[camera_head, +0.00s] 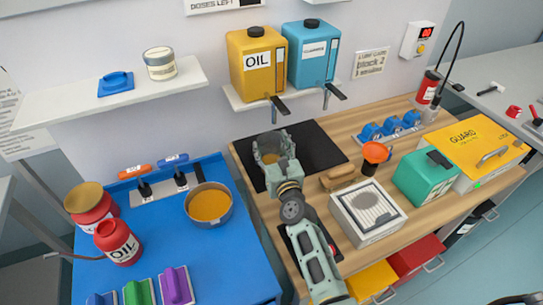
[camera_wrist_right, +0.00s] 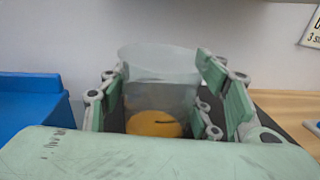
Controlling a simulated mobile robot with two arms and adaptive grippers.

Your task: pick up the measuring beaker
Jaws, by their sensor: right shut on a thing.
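The measuring beaker (camera_wrist_right: 160,75) is a clear, greyish vessel standing upright between the fingers of my right gripper in the wrist view, with orange-yellow showing at its bottom. My right gripper (camera_head: 270,148) is shut on it, one finger on each side. In the head view the gripper is over the black mat (camera_head: 318,146), below the OIL tank, and the beaker is mostly hidden by the fingers. I cannot tell whether the beaker's base touches the mat. My left gripper is not in view.
A yellow OIL tank (camera_head: 257,62) and a blue tank (camera_head: 313,53) with taps sit on a shelf above. A pan (camera_head: 209,204) stands on the blue table at left.

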